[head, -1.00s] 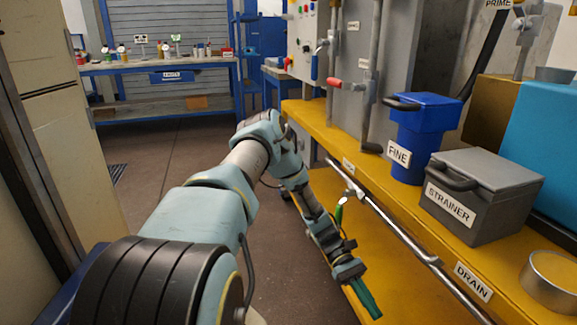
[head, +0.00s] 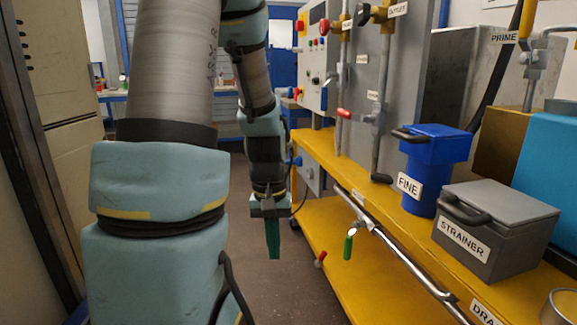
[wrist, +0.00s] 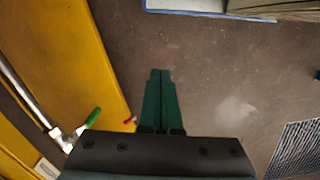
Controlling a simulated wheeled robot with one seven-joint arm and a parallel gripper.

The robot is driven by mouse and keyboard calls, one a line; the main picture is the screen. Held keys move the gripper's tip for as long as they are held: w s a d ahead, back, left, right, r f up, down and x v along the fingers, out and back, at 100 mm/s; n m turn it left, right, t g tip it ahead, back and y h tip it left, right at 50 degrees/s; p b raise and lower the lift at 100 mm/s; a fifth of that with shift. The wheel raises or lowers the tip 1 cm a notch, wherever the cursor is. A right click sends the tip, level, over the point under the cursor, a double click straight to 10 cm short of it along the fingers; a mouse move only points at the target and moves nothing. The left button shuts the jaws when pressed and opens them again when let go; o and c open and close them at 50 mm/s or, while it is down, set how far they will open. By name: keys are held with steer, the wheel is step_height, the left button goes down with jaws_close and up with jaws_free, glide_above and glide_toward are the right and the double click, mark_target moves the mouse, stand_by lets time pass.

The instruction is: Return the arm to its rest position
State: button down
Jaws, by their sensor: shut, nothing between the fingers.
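My gripper (head: 273,240) hangs with its green fingers pointing down in the head view. It is over the aisle floor, just left of the yellow bench, and holds nothing. In the wrist view my gripper (wrist: 160,100) shows its two green fingers together, above bare brown floor. My arm rises upright on the left of the head view, then bends down to the gripper. It hides part of the back of the room.
The yellow bench (head: 392,212) runs along the right. It bears a blue FINE vessel (head: 428,180) and a grey STRAINER box (head: 497,225). A pipe with a green-handled valve (head: 348,247) runs along its front. The floor (wrist: 215,80) beneath my gripper is clear.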

steer(key=s+a+r+t+p, duration=0.1)
steer(key=r+p, duration=1.2)
steer(key=r, duration=0.2)
steer(key=a+r+t+p, duration=0.1)
steer(key=a+r+p, duration=0.1)
steer(key=r+p, duration=1.1)
step_height(320, 180, up, 2)
steer(key=shift+s+a+r+m, duration=0.15)
steer(key=shift+s+a+m, duration=0.15)
steer(key=shift+s, duration=0.1)
